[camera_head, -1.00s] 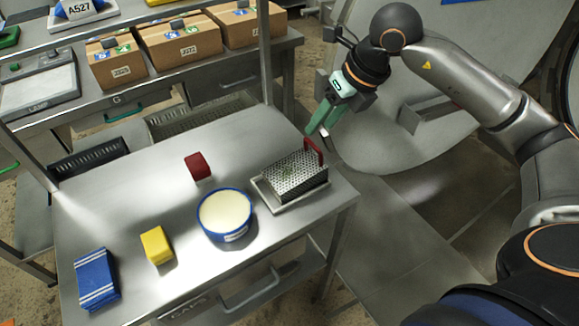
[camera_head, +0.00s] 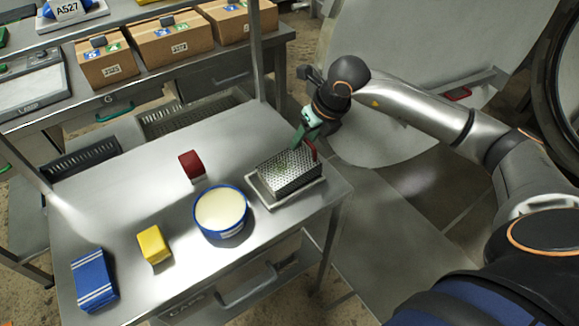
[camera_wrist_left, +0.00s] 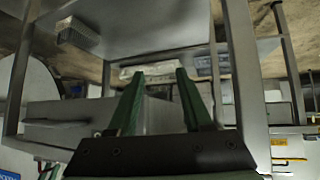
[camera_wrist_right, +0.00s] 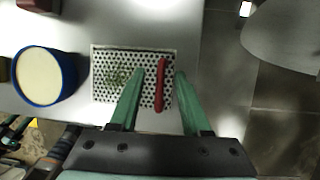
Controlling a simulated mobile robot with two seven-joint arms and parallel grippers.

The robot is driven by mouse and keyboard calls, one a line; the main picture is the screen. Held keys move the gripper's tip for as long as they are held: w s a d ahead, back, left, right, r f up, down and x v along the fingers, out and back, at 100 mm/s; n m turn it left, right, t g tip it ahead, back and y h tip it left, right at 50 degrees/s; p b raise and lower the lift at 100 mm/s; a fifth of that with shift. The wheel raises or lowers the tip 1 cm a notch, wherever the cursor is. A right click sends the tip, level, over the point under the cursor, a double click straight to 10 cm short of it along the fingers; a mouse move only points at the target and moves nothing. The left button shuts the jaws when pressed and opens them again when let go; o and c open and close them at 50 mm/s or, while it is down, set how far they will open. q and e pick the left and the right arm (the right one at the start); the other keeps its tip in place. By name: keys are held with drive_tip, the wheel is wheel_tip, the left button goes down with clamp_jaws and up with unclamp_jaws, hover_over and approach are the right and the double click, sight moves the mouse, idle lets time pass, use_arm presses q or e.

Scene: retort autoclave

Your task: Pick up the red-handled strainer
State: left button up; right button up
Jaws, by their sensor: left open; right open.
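The strainer (camera_head: 288,172) is a perforated metal box with a red handle (camera_head: 310,152) at its right end. It sits in a shallow tray (camera_head: 264,196) at the right end of the steel table. In the right wrist view green bits lie on the strainer (camera_wrist_right: 112,95), and the red handle (camera_wrist_right: 161,84) shows between the fingers. My right gripper (camera_head: 298,138) is open at the handle, one finger on each side; whether they touch it I cannot tell. My left gripper (camera_wrist_left: 160,75) shows only in its own wrist view, open and empty.
A blue-rimmed tub (camera_head: 220,212) stands close left of the strainer. A red block (camera_head: 192,166), a yellow block (camera_head: 154,244) and a blue striped packet (camera_head: 94,279) lie farther left. A table post (camera_head: 266,50) rises behind.

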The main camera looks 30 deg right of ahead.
drive_tip(key=shift+w+f, duration=0.1)
drive_tip(key=shift+f, duration=0.25)
drive_tip(key=shift+c, duration=0.3)
clamp_jaws()
drive_tip(key=shift+r, duration=0.1)
idle(0.8)
